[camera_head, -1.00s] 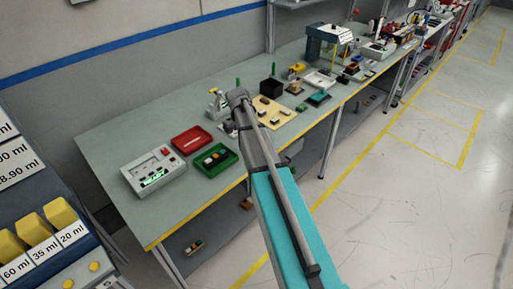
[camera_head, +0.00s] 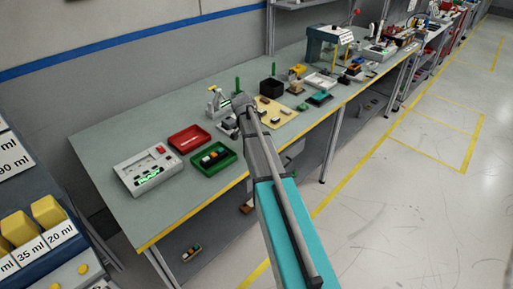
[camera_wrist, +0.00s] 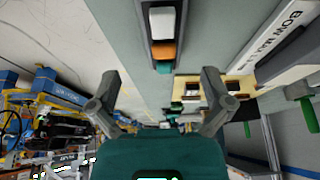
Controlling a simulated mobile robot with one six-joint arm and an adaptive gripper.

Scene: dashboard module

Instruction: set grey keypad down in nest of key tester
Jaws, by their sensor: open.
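My gripper (camera_head: 243,101) is over the bench in the head view. In the wrist view its two fingers (camera_wrist: 158,105) are spread wide, with nothing held between them. A narrow dark grey fixture (camera_wrist: 148,42) lies beyond the fingers, apart from them. A pale grey block (camera_wrist: 161,23), which looks like the grey keypad, lies in its channel beside an orange part (camera_wrist: 163,51). This fixture may be the key tester; it seems to be the dark device (camera_head: 228,125) partly hidden by my gripper in the head view. How deep the block sits cannot be told.
A red tray (camera_head: 190,131), a green tray (camera_head: 230,165) with small parts in it, and a white device with a lit green display (camera_head: 148,187) stand left of my arm. A yellowish board (camera_head: 289,119) with small blocks lies to the right. The near-left bench top is clear.

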